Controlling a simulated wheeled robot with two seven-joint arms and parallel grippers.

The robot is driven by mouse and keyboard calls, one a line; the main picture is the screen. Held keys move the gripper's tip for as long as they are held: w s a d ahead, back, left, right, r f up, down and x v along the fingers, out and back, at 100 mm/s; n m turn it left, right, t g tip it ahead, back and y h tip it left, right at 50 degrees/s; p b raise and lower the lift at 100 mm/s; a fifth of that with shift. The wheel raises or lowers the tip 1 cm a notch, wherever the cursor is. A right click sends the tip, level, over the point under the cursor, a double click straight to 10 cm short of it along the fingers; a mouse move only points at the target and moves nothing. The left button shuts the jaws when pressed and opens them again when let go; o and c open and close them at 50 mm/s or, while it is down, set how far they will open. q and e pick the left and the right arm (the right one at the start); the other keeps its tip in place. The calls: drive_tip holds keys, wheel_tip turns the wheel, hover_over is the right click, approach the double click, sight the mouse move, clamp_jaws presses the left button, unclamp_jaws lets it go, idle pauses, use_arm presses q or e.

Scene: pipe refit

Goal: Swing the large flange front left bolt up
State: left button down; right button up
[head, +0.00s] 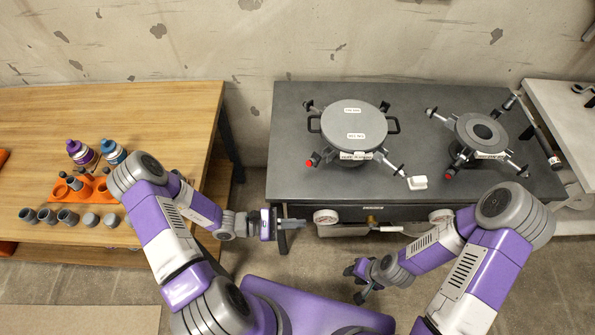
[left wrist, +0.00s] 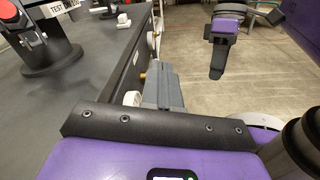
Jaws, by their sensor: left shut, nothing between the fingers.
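The large flange (head: 354,122) is the round grey lidded one with two side handles, on the dark bench. Its front left bolt (head: 311,161) sticks outward from the rim and has a red end. A red-tipped part (left wrist: 30,22), which looks like this bolt, shows at the upper left in the left wrist view. My left gripper (head: 303,223) is shut and empty, in front of the bench's left front corner, below and apart from the bolt. Its closed fingers (left wrist: 163,90) show in the left wrist view. My right gripper (head: 354,284) looks open and empty, over the floor.
A smaller flange (head: 481,133) with swing bolts stands to the right on the bench. A white block (head: 417,183) lies near the front edge. Gauges (head: 326,216) hang below that edge. A wooden table (head: 190,110) with bottles and cups stands at left.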

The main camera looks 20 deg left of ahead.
sight(308, 164)
use_arm(q)
drive_tip(key=w+a+r+n+t+y, duration=0.35)
drive_tip(key=w+a+n+t, duration=0.3)
drive_tip(key=a+t, duration=0.35)
drive_tip(key=b+x, duration=0.1)
drive_tip(key=x, duration=0.9)
drive_tip(key=shift+r+m+h, duration=0.25)
drive_tip(key=shift+m+h, duration=0.1)
drive_tip(key=shift+h, duration=0.1)
drive_tip(key=shift+s, duration=0.1)
